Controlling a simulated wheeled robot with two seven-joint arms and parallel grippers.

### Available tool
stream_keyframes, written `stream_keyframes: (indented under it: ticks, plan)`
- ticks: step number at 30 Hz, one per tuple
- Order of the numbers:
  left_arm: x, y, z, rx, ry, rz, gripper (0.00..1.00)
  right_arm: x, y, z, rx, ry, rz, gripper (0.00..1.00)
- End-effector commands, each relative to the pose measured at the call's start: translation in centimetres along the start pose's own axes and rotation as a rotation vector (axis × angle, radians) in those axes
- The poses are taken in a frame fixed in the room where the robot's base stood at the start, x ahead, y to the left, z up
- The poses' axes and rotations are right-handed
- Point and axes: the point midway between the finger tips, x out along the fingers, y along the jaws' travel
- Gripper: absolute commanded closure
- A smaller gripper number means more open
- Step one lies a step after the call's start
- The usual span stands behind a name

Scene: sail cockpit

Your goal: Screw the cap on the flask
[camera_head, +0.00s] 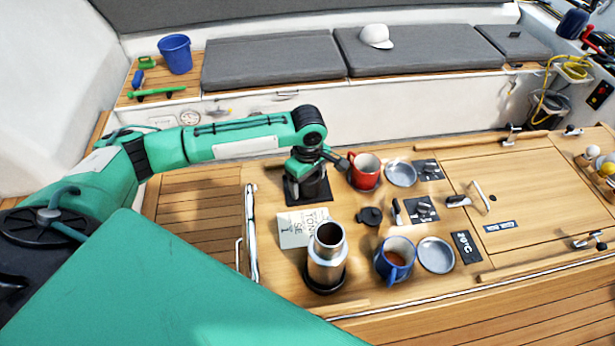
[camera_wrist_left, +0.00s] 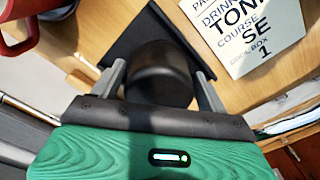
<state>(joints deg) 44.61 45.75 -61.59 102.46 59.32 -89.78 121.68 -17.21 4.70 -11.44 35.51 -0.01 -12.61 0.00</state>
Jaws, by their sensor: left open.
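The steel flask (camera_head: 327,258) stands upright on the wooden table, its mouth open and uncovered. A black cylindrical cap (camera_wrist_left: 158,75) is on a dark square mat (camera_wrist_left: 130,32) in the left wrist view. My left gripper (camera_wrist_left: 161,85) is open, with one finger on each side of the cap; I cannot tell whether they touch it. In the head view my left gripper (camera_head: 308,163) points down over the dark mat (camera_head: 322,190), behind the flask, and largely hides the cap. A small black knobbed piece (camera_head: 370,216) lies right of the flask. My right gripper is not in view.
A red mug (camera_head: 364,171) stands close right of my left gripper. A blue mug (camera_head: 395,260) and grey plate (camera_head: 436,255) are right of the flask. A printed card (camera_head: 298,230) lies between mat and flask. Another plate (camera_head: 401,173) is farther back.

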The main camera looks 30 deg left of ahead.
Motion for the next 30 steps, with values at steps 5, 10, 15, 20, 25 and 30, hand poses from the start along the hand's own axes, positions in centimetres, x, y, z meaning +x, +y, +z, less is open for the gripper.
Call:
stream_keyframes:
  ticks: [5,10,15,20,25,30]
  plan:
    - [0.1,0.0,0.0,0.000,0.000,0.001,0.24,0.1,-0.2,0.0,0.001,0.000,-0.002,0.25]
    - [0.0,0.0,0.0,0.000,0.000,0.000,0.32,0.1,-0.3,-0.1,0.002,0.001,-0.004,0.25]
    - [0.0,0.0,0.0,0.000,0.000,0.000,0.57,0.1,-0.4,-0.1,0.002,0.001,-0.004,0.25]
    - [0.0,0.0,0.0,0.000,0.000,0.001,0.57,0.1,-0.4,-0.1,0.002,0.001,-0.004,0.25]
    - [-0.3,0.1,0.0,0.000,0.000,0.001,0.57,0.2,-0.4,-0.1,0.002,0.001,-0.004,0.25]
    - [-1.9,0.1,0.0,0.001,-0.001,0.004,0.57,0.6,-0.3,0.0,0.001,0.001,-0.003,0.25]
